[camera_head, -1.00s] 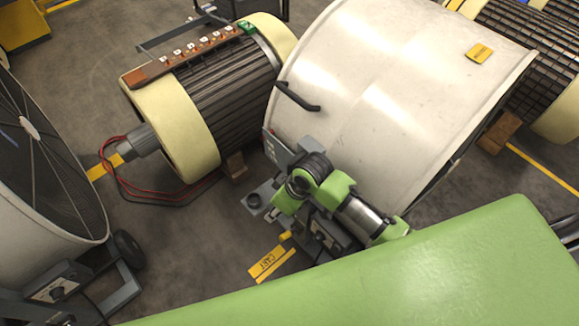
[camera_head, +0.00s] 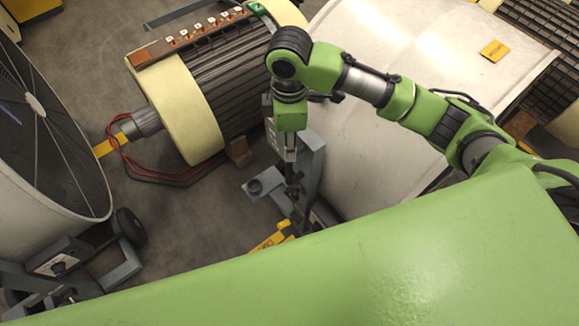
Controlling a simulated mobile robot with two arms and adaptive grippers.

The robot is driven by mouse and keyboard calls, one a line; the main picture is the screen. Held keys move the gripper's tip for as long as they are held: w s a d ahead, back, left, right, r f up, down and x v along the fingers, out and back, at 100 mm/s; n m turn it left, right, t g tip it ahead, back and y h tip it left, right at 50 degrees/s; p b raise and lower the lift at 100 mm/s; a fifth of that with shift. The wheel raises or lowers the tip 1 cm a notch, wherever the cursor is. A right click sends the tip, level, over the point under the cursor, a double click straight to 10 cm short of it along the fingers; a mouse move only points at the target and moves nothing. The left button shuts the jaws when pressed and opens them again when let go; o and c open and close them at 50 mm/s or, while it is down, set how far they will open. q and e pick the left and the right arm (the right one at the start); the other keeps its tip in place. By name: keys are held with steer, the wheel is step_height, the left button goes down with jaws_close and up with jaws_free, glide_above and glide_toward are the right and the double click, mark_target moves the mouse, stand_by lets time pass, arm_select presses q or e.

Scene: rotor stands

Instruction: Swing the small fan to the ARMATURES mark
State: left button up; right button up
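A round fan (camera_head: 35,150) with a dark wire grille and pale drum stands on a wheeled frame at the left edge, cut off by the picture. A larger white drum (camera_head: 400,70) lies at centre right; its grille side is not visible. I cannot tell for sure which is the small fan. My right gripper (camera_head: 295,190) points down beside a grey post and bracket at the drum's near left side. Its fingers are dark and small, so I cannot tell if they are open or touching anything. My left gripper is out of view. No ARMATURES lettering is readable.
A ribbed rotor (camera_head: 230,95) with cream ends rests on wooden blocks behind, with red cables (camera_head: 150,170) on the floor. A yellow label (camera_head: 270,241) lies on the floor near my gripper. Another rotor (camera_head: 530,35) is at the far right. Floor is open between the fan and post.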

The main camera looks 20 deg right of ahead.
mark_target(290, 171)
step_height(290, 171, down, 14)
steer(key=shift+r, duration=0.2)
stand_by(0.4)
jaws_close()
